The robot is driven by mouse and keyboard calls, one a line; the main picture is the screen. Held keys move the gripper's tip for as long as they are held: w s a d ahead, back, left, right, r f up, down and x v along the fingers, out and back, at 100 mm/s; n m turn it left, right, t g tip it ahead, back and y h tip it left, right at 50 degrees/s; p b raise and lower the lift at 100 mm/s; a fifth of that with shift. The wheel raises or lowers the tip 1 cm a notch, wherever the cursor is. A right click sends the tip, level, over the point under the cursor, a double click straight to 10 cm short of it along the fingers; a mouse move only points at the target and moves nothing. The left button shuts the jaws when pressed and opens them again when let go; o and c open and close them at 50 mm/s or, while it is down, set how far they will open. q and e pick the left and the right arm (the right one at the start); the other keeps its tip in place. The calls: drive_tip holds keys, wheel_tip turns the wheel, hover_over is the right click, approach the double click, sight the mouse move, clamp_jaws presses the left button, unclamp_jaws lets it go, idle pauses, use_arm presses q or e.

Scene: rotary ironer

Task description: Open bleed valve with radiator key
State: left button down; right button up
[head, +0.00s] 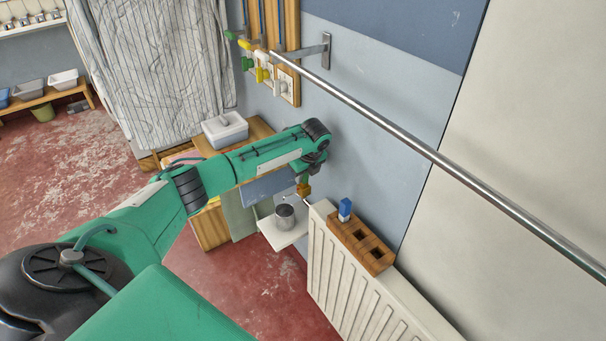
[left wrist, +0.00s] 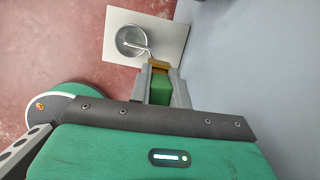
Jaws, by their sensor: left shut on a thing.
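My left gripper (head: 302,180) is at the left end of the white radiator (head: 345,275), above a small white shelf. It is shut on a small brass-coloured key (head: 303,190), which also shows between the fingertips in the left wrist view (left wrist: 159,63). A thin bent metal spout (left wrist: 145,48) runs from near the key toward a metal cup (left wrist: 130,40). The cup (head: 285,217) stands upright on the white shelf (head: 288,239). The bleed valve itself is hidden or too small to make out, and I cannot tell whether the key is seated on it. My right gripper is not in view.
A wooden block (head: 372,256) with square holes sits on the radiator top, with a blue-and-white item (head: 345,209) in one hole. A long metal rail (head: 430,152) crosses above. A wooden table (head: 262,128) with a white basin (head: 225,130) stands behind my arm.

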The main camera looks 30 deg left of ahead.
use_arm(q)
drive_tip(key=shift+r+n, duration=0.1)
drive_tip(key=shift+n, duration=0.2)
drive_tip(key=shift+n+g+p, duration=0.3)
drive_tip(key=shift+n+p, duration=0.4)
drive_tip(key=shift+p, duration=0.2)
drive_tip(key=shift+r+n+g+p, duration=0.1)
drive_tip(key=shift+n+g+p, duration=0.3)
drive_tip(key=shift+n+p, duration=0.9)
drive_tip(key=n+p, duration=0.1)
drive_tip(key=n, duration=0.3)
drive_tip(key=shift+d+g, duration=0.1)
drive_tip(key=shift+g, duration=0.3)
drive_tip(key=n, duration=0.3)
drive_tip(key=n+g+h, duration=0.1)
drive_tip(key=shift+s+r+n+p, duration=0.3)
drive_tip(key=shift+s+r+p, duration=0.1)
drive_tip(key=c, duration=1.7)
unclamp_jaws()
drive_tip(key=shift+s+n, duration=0.1)
drive_tip(key=shift+n, duration=0.5)
drive_tip(key=o, duration=0.5)
drive_tip(key=shift+r, duration=0.1)
drive_tip(key=shift+c, duration=0.2)
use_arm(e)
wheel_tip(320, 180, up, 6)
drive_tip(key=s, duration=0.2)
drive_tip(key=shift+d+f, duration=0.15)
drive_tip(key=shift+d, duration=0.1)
